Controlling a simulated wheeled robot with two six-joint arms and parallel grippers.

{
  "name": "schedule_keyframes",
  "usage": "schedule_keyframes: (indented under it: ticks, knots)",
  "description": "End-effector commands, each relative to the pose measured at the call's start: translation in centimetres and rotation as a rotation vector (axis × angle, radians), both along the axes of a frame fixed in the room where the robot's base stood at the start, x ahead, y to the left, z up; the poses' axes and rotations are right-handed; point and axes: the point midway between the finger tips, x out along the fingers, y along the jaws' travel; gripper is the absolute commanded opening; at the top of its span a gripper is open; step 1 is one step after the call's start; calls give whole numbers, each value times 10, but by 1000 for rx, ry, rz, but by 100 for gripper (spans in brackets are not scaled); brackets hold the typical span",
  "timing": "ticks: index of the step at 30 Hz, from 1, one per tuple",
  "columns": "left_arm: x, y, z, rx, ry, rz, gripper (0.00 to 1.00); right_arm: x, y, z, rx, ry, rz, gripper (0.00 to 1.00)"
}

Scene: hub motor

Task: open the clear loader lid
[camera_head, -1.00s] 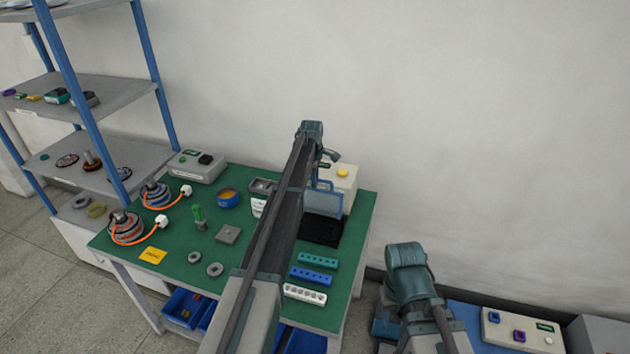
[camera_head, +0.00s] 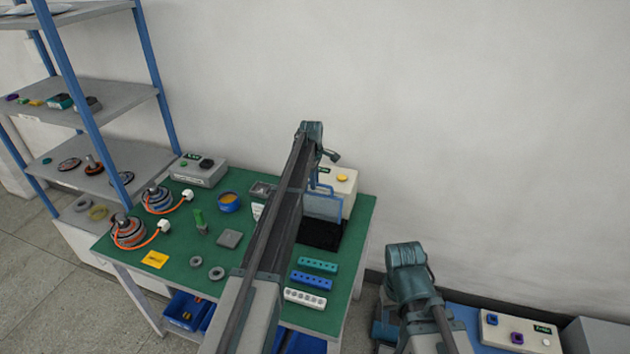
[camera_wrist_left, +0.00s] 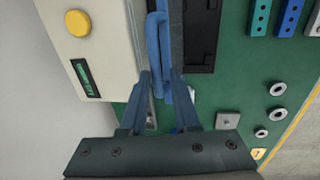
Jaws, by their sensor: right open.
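The clear loader lid (camera_head: 322,205) has a blue frame and stands upright behind the loader's black bed (camera_head: 321,234), at the right back of the green bench. In the left wrist view the lid shows nearly edge-on, with its blue handle (camera_wrist_left: 156,45) beside it. My left gripper (camera_wrist_left: 161,76) has its fingers apart on either side of the handle's near end, with a visible gap. In the head view my left arm crosses the bench and hides part of the loader area. My right arm is at the lower right; its fingers do not show.
A pale box with a yellow button (camera_head: 342,178) stands behind the lid. Teal, blue and white hole blocks (camera_head: 305,298) lie in front of the bed. Motors with orange cables (camera_head: 130,233) and small parts occupy the bench's left side. A shelf rack (camera_head: 90,92) stands at left.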

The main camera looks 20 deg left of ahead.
Motion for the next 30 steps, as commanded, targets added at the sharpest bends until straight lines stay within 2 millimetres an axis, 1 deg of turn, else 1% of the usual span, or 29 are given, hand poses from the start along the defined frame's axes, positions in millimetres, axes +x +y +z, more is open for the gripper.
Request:
schedule_keyframes:
  ticks: [1, 15, 18, 23, 30]
  knots:
    - [-2, 0, 14, 0, 0, 0, 30, 0, 0, 14, 0, 0, 0, 50]
    - [-13, 0, 88, 0, 0, 0, 30, 0, 0, 88, 2, -1, -14, 50]
    - [-15, 0, 101, 0, 0, 0, 30, 0, 0, 100, 2, 0, -15, 50]
    - [-16, 0, 111, 0, 0, 0, 30, 0, 0, 111, 2, 0, -13, 50]
    - [-17, 0, 110, 0, 0, 0, 30, 0, 0, 110, 2, 2, -12, 50]
